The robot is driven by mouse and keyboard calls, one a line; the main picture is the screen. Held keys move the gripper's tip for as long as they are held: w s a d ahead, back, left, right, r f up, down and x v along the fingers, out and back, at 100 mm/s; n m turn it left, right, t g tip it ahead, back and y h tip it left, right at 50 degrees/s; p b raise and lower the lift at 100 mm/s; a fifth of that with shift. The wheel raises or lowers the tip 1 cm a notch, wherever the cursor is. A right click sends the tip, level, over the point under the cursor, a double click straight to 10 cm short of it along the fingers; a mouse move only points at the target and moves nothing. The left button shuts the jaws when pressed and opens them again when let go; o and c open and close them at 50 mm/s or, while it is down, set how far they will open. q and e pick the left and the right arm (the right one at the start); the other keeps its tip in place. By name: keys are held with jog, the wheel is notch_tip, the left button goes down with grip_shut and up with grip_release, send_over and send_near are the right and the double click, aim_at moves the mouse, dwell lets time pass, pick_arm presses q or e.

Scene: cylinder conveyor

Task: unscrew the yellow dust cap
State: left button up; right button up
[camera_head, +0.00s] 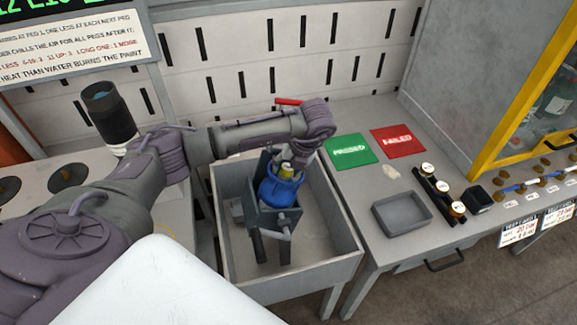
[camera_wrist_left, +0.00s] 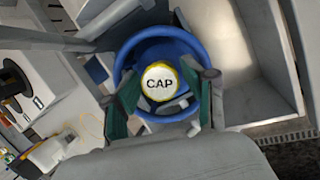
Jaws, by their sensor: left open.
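The yellow dust cap (camera_head: 288,170) sits on top of a blue cylinder (camera_head: 279,189), which stands in a dark holder (camera_head: 262,218) inside a grey basin. In the left wrist view the cap (camera_wrist_left: 160,83) shows a white top lettered "CAP" with a yellow rim, inside the cylinder's blue ring (camera_wrist_left: 134,55). My left gripper (camera_head: 289,163) is just above the cap, pointing down. In its wrist view the open fingers (camera_wrist_left: 166,98) stand on either side of the cap, with a visible gap on each side. My right gripper is not in view.
The basin's walls (camera_head: 348,240) surround the holder. On the bench to the right lie a green mat (camera_head: 350,150), a red mat (camera_head: 398,141) and a grey tray (camera_head: 402,213). A dark cylindrical object (camera_head: 108,112) stands on the left bench. A slotted wall is behind.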

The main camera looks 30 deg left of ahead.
pick_arm(q)
jog(key=shift+w+b, duration=0.15)
jog(key=shift+b, duration=0.15)
jog(key=shift+r, duration=0.1)
dwell(0.3)
grip_shut()
jog(key=n, duration=0.4)
jog(key=shift+d+g+y+b, duration=0.1)
jog(key=shift+g+y+b, duration=0.25)
jog(key=shift+g+y, duration=0.05)
jog(key=shift+n+g, duration=0.3)
jog(key=shift+n, duration=0.8)
